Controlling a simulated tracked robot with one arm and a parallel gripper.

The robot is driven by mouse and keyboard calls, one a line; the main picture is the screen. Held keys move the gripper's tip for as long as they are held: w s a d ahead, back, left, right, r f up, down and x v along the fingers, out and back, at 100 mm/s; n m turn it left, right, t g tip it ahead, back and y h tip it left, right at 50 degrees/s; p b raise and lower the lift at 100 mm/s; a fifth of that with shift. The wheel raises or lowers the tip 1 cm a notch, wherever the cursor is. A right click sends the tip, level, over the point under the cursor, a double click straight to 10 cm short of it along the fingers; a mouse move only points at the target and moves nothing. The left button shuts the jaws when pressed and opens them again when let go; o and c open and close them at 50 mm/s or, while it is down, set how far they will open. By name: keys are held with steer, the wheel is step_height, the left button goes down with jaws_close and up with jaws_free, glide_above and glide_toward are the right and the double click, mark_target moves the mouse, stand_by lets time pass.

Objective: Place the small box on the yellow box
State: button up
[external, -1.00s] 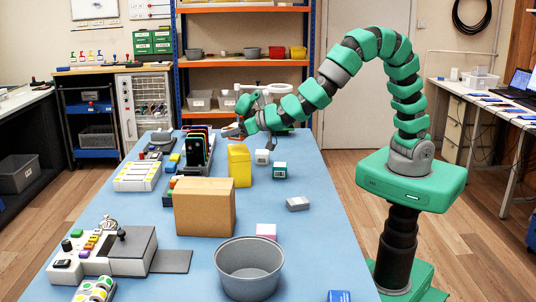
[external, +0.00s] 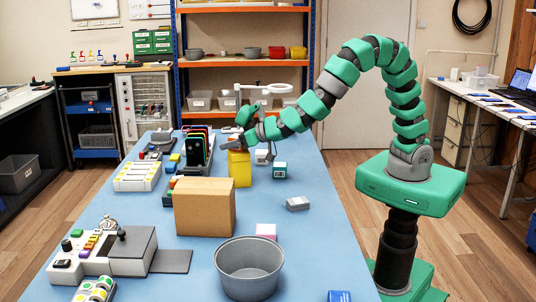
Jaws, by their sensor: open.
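The yellow box (external: 240,170) stands upright on the blue table, left of the far middle. Several small boxes are in view, and I cannot tell which one is meant: a white one (external: 261,158) just right of the yellow box, a white and teal one (external: 280,171), a grey one (external: 298,204) and a pink-topped one (external: 266,231). My gripper (external: 250,150) is open, with its fingers near the top of the yellow box and the white box. One finger partly covers the white box. Nothing shows held; contact is unclear.
A brown carton (external: 205,208) stands in front of the yellow box, with a grey bowl (external: 249,268) nearer. A black rack (external: 197,152) with coloured phones stands left of the yellow box.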

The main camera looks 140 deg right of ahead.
steer(key=p+v, duration=0.2)
steer(key=v, duration=1)
steer(key=shift+p, duration=0.4)
steer(key=w+a+r+n+t+y, duration=0.3)
steer(key=w+a+r+t+y, duration=0.15)
steer(key=w+a+r, duration=0.4)
steer(key=w+a+r+n+t+y, duration=0.25)
steer(key=w+a+r+t, duration=0.25)
steer(key=a+r, duration=0.6)
steer(key=s+a+r+n+t+y, duration=0.1)
steer(key=s+a+r+n+y, duration=0.15)
steer(key=a+r, duration=0.45)
steer(key=s+a+r+n+t+y, duration=0.1)
steer(key=s+a+r+n+y, duration=0.15)
steer(key=r, duration=0.85)
steer(key=s+a+r+n+g, duration=0.1)
steer(key=s+a+r+n, duration=0.1)
steer(key=s+r, duration=0.6)
steer(key=shift+s+n, duration=0.45)
steer(key=shift+s, duration=0.55)
